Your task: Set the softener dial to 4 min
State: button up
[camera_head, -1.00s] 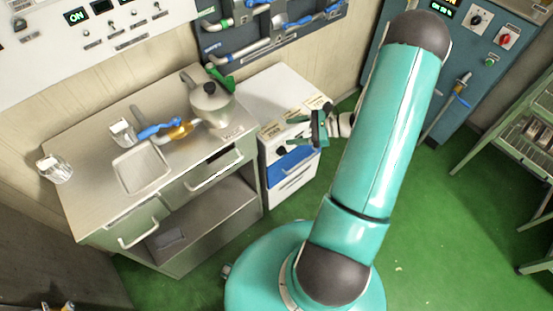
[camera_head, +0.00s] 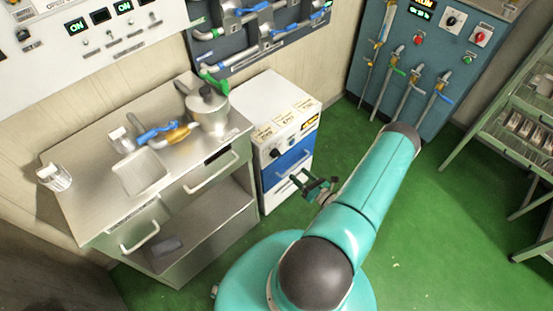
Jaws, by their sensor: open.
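A white cabinet (camera_head: 264,99) with a blue drawer stands in the middle of the view. On the upper part of its front is a small black dial (camera_head: 275,153), with an orange-lit display (camera_head: 310,124) to its right. It appears to be the softener, but its lettering and the dial's setting are too small to read. My gripper (camera_head: 306,186) is open and empty. In the picture it is below and right of the dial, in front of the lower drawers, apart from the dial.
A steel bench (camera_head: 85,205) with a kettle (camera_head: 208,108) and a tray (camera_head: 139,171) adjoins the cabinet on the left. A shelf rack (camera_head: 510,135) is at far right. Green floor (camera_head: 420,220) is open between.

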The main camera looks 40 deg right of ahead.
aim_at(276, 154)
jog(key=w, duration=1.2)
jog(key=shift+w+a, duration=0.15)
jog(key=c, duration=1)
